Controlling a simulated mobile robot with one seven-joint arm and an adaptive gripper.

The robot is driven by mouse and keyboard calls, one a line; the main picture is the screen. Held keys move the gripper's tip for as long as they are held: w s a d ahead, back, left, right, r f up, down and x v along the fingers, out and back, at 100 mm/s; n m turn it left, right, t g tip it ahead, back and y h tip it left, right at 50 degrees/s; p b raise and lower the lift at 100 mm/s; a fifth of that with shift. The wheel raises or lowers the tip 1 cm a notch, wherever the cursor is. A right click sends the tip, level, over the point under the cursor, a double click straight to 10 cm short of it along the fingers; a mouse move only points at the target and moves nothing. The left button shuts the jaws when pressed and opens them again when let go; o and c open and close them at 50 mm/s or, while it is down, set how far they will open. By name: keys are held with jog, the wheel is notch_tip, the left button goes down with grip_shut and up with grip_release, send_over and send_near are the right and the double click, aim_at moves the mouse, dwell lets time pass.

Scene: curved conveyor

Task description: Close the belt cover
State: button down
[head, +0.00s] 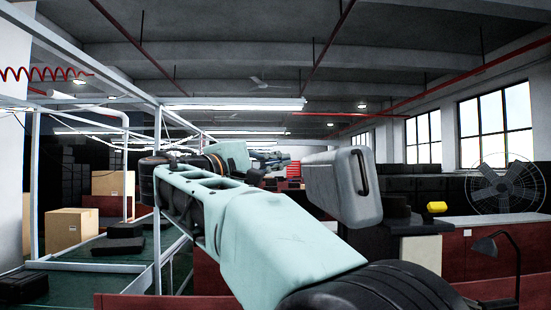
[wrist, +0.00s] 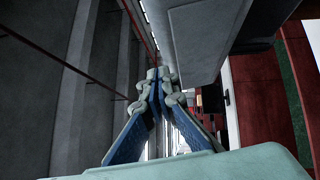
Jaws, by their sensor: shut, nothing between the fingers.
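A grey, box-like cover (head: 343,187) with rounded edges and a dark handle on its right end is raised and tilted at the middle of the head view; I take it to be the belt cover. A large grey panel in the wrist view (wrist: 205,42), right of the fingers, looks like the same cover. My gripper (wrist: 158,76) is shut and empty, its fingertips together, just left of the panel's edge. I cannot tell whether they touch. In the head view my arm passes in front of the cover's lower left, and the fingers cannot be made out.
A green conveyor surface (head: 112,248) with dark boxes lies at left inside a pale metal frame (head: 157,200). Cardboard boxes (head: 70,230) stand behind.

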aim_at(323, 154)
jog(key=x, duration=0.3)
jog(key=s+d+p+x, duration=0.1)
jog(key=x, duration=0.2)
jog(key=p+x, duration=0.1)
jog(key=x, duration=0.2)
jog(key=shift+s+d+r, duration=0.15)
jog(key=shift+s+d, duration=0.05)
jog(key=shift+d, duration=0.5)
jog(key=shift+d+r, duration=0.1)
jog(key=shift+r, duration=0.05)
